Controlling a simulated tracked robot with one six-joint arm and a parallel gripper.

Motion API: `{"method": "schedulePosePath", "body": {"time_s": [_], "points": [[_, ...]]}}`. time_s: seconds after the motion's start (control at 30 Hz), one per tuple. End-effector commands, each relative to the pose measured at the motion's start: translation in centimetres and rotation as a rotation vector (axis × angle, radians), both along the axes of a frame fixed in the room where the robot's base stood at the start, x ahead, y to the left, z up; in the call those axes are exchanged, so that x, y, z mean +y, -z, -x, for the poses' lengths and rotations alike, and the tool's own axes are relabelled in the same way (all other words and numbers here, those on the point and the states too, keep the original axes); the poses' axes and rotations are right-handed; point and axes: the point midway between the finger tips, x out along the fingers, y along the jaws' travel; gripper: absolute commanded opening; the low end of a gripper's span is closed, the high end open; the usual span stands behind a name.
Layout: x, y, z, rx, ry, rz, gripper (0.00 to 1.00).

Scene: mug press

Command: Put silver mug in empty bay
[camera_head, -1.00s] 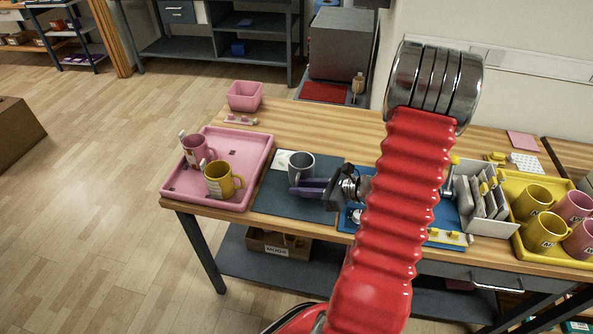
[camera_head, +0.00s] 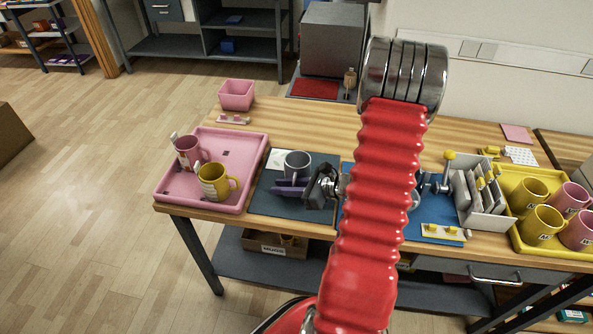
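The silver mug (camera_head: 298,163) stands upright toward the back of the dark grey mat (camera_head: 262,200), in the middle-left of the table. My gripper (camera_head: 288,187), with purple fingers, reaches in from the right, low in front of the mug. The fingers overlap the mug's lower part in this view, so I cannot tell whether they touch it or how far apart they are. The pink tray (camera_head: 254,145) on the left holds a pink mug (camera_head: 188,151) and a yellow mug (camera_head: 211,184) along its left and front part; its back and right floor is bare.
A white card (camera_head: 276,158) lies beside the silver mug. A pink bin (camera_head: 236,95) stands behind the pink tray. My red arm hides the table's middle. To its right are a yellow-knobbed lever (camera_head: 449,157), a white rack (camera_head: 482,222) and a yellow tray (camera_head: 545,250) with several mugs.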

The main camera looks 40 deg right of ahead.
Motion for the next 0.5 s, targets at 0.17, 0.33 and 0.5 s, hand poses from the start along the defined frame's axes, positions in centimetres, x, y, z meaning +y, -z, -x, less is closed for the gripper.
{"method": "schedulePosePath", "body": {"time_s": [0.17, 0.33, 0.5], "points": [[0.37, -0.03, -0.27, 0.0, -0.01, 0.0, 0.18], [0.49, -0.03, -0.34, 0.0, -0.013, 0.0, 0.18], [0.54, -0.03, -0.37, 0.0, -0.014, 0.001, 0.06]]}}
